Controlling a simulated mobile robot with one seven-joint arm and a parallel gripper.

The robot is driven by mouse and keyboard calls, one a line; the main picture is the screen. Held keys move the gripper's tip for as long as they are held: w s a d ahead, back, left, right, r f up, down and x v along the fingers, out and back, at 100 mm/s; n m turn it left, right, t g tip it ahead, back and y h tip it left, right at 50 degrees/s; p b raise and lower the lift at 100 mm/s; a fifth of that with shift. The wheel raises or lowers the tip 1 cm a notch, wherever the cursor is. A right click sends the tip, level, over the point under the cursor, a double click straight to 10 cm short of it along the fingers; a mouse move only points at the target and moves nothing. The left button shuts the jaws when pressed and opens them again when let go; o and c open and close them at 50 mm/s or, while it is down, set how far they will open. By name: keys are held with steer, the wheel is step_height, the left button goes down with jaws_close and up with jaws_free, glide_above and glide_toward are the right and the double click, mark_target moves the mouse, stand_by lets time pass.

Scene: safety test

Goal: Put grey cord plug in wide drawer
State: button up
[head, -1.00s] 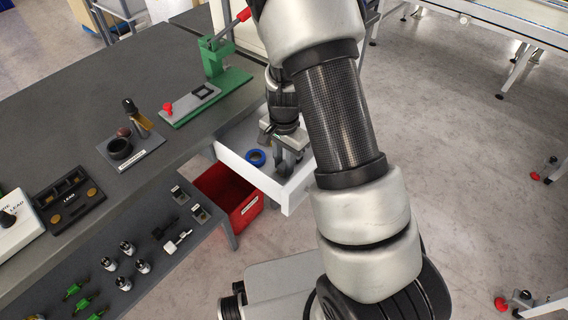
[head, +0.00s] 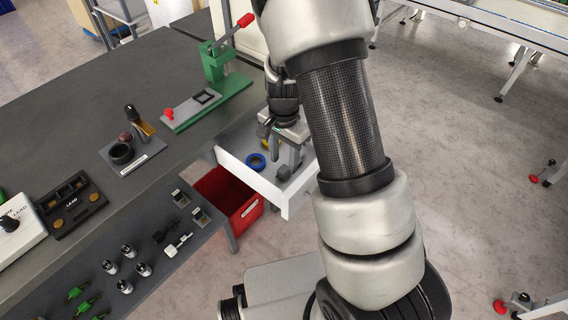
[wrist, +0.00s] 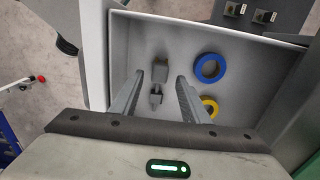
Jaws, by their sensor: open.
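The grey cord plug (wrist: 160,71) lies on the floor of the open white drawer (wrist: 122,57), with a smaller grey end toward my gripper. In the head view the drawer (head: 262,181) juts out from under the bench, and the grey plug (head: 290,161) shows below my gripper. My gripper (wrist: 160,79) is open, its two fingers on either side of the plug in the wrist view and apart from it. In the head view my gripper (head: 285,147) is over the drawer, with nothing seen held.
A blue tape roll (wrist: 210,68) and a yellow one (wrist: 208,106) lie in the drawer, right of the plug. A red bin (head: 230,195) stands below the drawer. A green press (head: 216,62) stands on the bench (head: 60,120) above. A lower shelf holds several small parts.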

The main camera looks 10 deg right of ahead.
step_height(320, 180, up, 17)
steer(key=s+a+n+t+p, duration=0.1)
steer(key=s+n+p, duration=0.1)
steer(key=s, duration=0.1)
steer(key=s+d+r+n+t, duration=0.1)
steer(key=s+r+n+t, duration=0.3)
steer(key=s+r+n, duration=0.4)
steer(key=s+r, duration=0.6)
steer(key=s, duration=0.1)
steer(key=shift+s+r+n+t, duration=0.2)
steer(key=shift+n+t, duration=0.1)
steer(key=shift+n, duration=0.1)
step_height(320, 180, up, 18)
steer(key=p, duration=1.7)
steer(key=shift+f, duration=0.15)
